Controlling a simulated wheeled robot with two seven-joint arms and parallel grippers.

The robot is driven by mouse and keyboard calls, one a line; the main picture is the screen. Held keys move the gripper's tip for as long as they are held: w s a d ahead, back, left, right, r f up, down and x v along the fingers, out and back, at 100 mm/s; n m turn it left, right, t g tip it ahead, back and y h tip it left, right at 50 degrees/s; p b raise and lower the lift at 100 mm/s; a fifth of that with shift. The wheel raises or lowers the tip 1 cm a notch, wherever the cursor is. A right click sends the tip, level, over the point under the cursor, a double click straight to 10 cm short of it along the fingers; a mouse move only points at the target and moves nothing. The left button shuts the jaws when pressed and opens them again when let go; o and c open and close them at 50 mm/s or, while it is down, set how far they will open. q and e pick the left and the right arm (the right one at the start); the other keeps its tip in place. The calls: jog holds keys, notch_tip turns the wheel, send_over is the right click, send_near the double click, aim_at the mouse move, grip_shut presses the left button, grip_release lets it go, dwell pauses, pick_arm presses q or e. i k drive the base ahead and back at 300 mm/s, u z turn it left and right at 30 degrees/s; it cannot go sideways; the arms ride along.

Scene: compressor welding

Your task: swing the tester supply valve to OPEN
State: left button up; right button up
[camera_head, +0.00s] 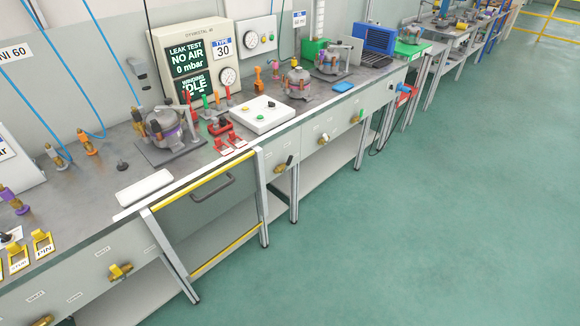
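The leak tester (195,58) stands at the back of the bench; its screen reads "LEAK TEST NO AIR 0 mbar" and "WINDING IDLE". Several small valves sit on the bench's front panels: a yellow-handled one (120,271) at lower left, a dark-handled brass one (284,162) below the tester's right side, a brass one (324,138), and one with a green part (357,116). Their labels are too small to read, so I cannot tell which is the tester supply valve or its exact position. Neither of my grippers is in view.
A yellow-edged guard frame (205,196) with a dark handle fronts the bench. The green floor (420,220) at right is clear.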

aim_at(291, 157)
jog(key=u, duration=0.7)
jog(key=i, duration=1.2)
jog(key=z, duration=0.55)
